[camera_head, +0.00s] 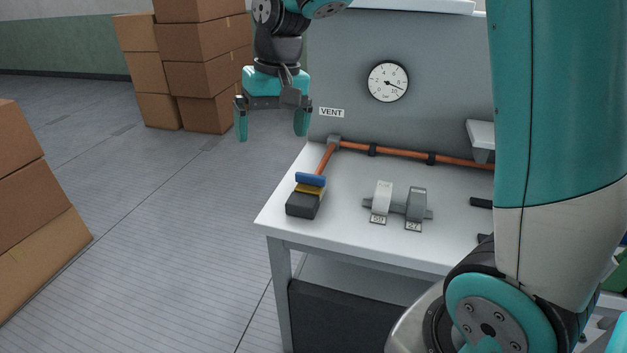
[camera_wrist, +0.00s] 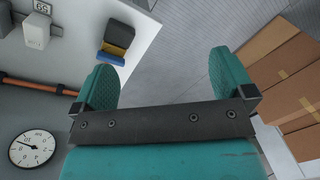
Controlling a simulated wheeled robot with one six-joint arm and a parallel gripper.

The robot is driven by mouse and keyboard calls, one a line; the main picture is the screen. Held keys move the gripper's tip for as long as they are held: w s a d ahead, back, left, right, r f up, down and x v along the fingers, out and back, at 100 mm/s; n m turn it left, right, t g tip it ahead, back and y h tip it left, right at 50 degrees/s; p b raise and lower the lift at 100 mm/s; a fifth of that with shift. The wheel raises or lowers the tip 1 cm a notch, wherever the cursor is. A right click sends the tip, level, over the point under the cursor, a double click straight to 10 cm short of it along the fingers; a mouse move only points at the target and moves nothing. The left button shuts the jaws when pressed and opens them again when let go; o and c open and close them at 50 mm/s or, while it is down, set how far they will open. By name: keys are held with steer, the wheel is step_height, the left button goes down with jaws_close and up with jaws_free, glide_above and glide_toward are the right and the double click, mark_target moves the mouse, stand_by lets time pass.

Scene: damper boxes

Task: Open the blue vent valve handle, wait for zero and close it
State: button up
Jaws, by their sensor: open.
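The blue vent valve handle (camera_head: 310,179) sits on a brass valve body (camera_head: 309,189) above a dark block (camera_head: 302,205), at the left end of the bench. It also shows in the wrist view (camera_wrist: 114,50). The handle lies crosswise to the copper pipe. A round pressure gauge (camera_head: 388,82) is on the grey panel, its needle pointing right and slightly down, off zero as far as I can tell. The gauge also shows in the wrist view (camera_wrist: 38,148). My gripper (camera_head: 271,132) is open and empty, above and left of the handle, apart from it.
A copper pipe (camera_head: 400,153) runs along the panel's foot. A VENT label (camera_head: 332,113) is on the panel.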

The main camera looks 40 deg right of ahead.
steer(key=w+d+f+m+h+b, duration=0.1)
steer(key=w+d+f+m, duration=0.35)
steer(key=w+d, duration=0.5)
steer(key=m, duration=0.4)
glide_above(311, 175)
step_height(311, 175, down, 3)
steer(key=shift+g, duration=0.3)
step_height(311, 175, down, 17)
steer(key=shift+w+f, duration=0.1)
steer(key=c, duration=0.6)
